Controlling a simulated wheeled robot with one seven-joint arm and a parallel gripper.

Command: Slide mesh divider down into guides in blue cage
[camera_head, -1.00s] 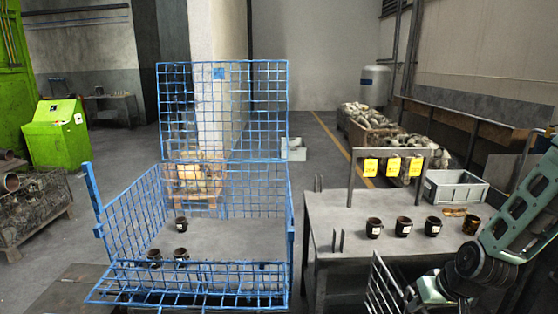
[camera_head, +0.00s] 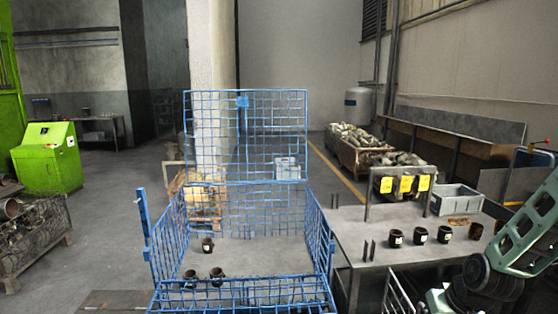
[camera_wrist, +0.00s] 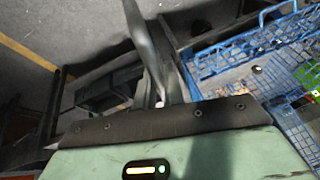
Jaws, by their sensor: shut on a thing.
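The blue mesh cage (camera_head: 143,225) stands at centre in the head view, with a tall back panel raised and its front low. I cannot make out its guides. The mesh divider (camera_head: 397,302) is a pale wire panel at the bottom edge of the head view, right of the cage and in front of the table, mostly cut off. My gripper (camera_wrist: 160,103) is shut on the divider, but the hold itself is hard to see in the wrist view. The cage also shows at the right of the wrist view (camera_wrist: 225,52). The divider is apart from the cage.
Three dark cups (camera_head: 207,245) stand inside the cage. A grey table (camera_head: 375,225) right of the cage holds several cups, yellow tags on a rack (camera_head: 405,184) and a grey bin (camera_head: 456,200).

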